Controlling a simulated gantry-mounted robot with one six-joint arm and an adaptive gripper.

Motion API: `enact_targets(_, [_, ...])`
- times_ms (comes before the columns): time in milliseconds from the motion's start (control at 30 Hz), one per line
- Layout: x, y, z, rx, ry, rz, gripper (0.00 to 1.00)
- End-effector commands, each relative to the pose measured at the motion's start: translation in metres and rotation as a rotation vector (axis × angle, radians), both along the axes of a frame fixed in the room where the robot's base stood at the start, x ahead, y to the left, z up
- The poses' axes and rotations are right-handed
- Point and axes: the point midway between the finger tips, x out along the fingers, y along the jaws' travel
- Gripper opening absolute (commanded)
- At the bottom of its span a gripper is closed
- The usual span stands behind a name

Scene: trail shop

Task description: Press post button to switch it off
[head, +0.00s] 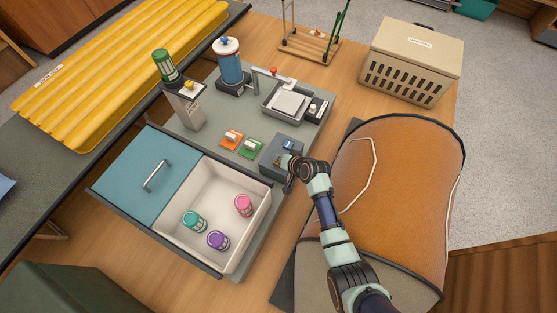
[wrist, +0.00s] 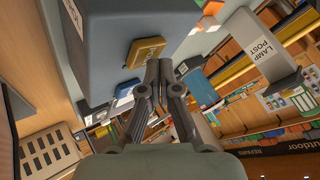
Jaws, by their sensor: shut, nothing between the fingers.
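A grey lamp post (head: 191,112) stands at the back left of the bench mat, with a green-capped lantern (head: 163,66) beside its top. Its label reads "LAMP POST" in the wrist view (wrist: 262,50). A grey box (head: 270,160) stands at the mat's right edge. My gripper (head: 289,185) is shut and empty at the box's near right side. In the wrist view its fingertips (wrist: 160,68) are close to the yellow button; I cannot tell if they touch.
An open drawer (head: 263,213) with several colored jars lies in front. Orange (head: 231,138) and green (head: 250,148) cards lie left of the box. An orange padded pack (head: 400,175) is close on the right. A beige crate (head: 410,62) stands behind it.

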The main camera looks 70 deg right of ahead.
Motion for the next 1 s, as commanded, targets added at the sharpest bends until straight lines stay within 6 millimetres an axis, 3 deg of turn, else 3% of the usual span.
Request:
enact_targets(267, [0.000, 0.000, 0.002, -0.001, 0.000, -0.001, 0.00])
enact_targets(800, [0.000, 0.000, 0.062, -0.001, 0.000, -0.001, 0.00])
enact_targets(1000, [0.000, 0.000, 0.061, -0.001, 0.000, -0.001, 0.00])
